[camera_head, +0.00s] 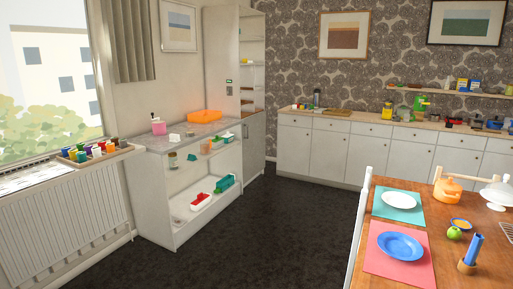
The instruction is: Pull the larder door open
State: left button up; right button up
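A tall white cupboard (221,55), which looks like the larder, stands in the back left corner beyond the low shelf unit. Its broad near side is plain, with a small green label and a small dark mark on it. Its upper shelves (252,56) are seen edge-on and hold small items. Below them is a grey door-like panel (253,143) that appears closed. I cannot tell for sure which panel is the larder door, and no handle is clear. Neither of my grippers is in view.
A radiator (67,222) is at left. A laid dining table (480,222) and chair fill the right. The dark floor (270,240) between is clear.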

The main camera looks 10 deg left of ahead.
aim_at(254, 127)
jog(key=i+j+u, duration=0.35)
jog(key=i+j, duration=0.4)
jog(key=i+j+z, duration=0.2)
jog(key=i, duration=0.3)
jog(key=i+j+z, duration=0.25)
jog(key=i, duration=0.3)
jog(key=i+j+z, duration=0.1)
jog(key=i+z, duration=0.2)
jog(key=i, duration=3.75)
jog(key=l+z, duration=0.05)
jog(key=l, duration=0.1)
